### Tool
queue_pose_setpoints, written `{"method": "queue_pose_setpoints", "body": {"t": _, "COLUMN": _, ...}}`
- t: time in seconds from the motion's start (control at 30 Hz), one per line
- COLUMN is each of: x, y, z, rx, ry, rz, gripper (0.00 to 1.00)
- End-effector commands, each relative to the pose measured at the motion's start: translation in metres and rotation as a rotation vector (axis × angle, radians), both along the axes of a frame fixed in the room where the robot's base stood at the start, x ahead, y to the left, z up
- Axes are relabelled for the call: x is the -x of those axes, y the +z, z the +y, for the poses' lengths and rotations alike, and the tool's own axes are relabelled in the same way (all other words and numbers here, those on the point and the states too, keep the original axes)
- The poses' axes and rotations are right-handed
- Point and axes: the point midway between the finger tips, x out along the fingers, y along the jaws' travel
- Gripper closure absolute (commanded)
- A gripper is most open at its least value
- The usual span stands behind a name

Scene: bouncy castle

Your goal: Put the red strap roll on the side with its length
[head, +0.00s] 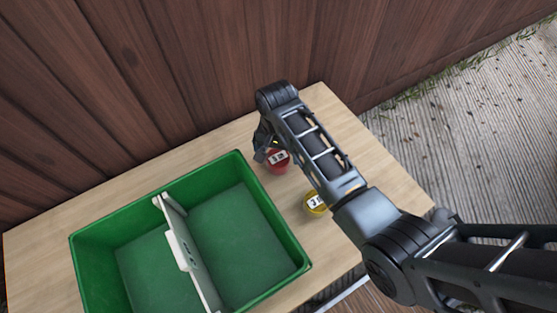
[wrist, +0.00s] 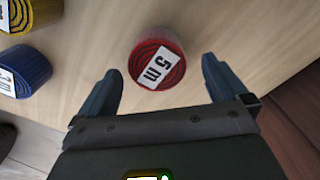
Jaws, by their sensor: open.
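The red strap roll (head: 279,165) stands on the wooden table, right of the green bin. The green bin (head: 275,215) is split by a pale divider (head: 195,262) into a left and a right compartment. A white sign on the divider is unreadable from here.
A yellow roll (head: 314,207) sits near the table's right part, beside my arm; it also shows at the wrist view's corner (wrist: 42,12). A blue roll (wrist: 34,70) with a label lies beside it. Both bin compartments look empty. A wooden wall (head: 200,70) stands behind the table.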

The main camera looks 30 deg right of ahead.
Motion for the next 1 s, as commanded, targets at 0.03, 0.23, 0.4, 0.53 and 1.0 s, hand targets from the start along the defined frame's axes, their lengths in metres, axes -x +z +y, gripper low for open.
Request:
{"method": "queue_pose_setpoints", "body": {"t": 0.03, "x": 0.003, "y": -0.011, "z": -0.001, "rx": 0.0, "ry": 0.0, "rz": 0.003, "gripper": 0.0}}
{"method": "queue_pose_setpoints", "body": {"t": 0.23, "x": 0.004, "y": -0.036, "z": -0.001, "rx": -0.001, "ry": -0.001, "rz": 0.001, "gripper": 0.0}}
{"method": "queue_pose_setpoints", "body": {"t": 0.4, "x": 0.004, "y": -0.037, "z": -0.001, "rx": -0.001, "ry": -0.001, "rz": -0.001, "gripper": 0.0}}
{"method": "queue_pose_setpoints", "body": {"t": 0.53, "x": 0.004, "y": -0.036, "z": -0.001, "rx": -0.001, "ry": -0.001, "rz": -0.001, "gripper": 0.06}}
{"method": "queue_pose_setpoints", "body": {"t": 1.0, "x": 0.004, "y": -0.036, "z": -0.001, "rx": -0.001, "ry": -0.002, "rz": -0.001, "gripper": 0.51}}
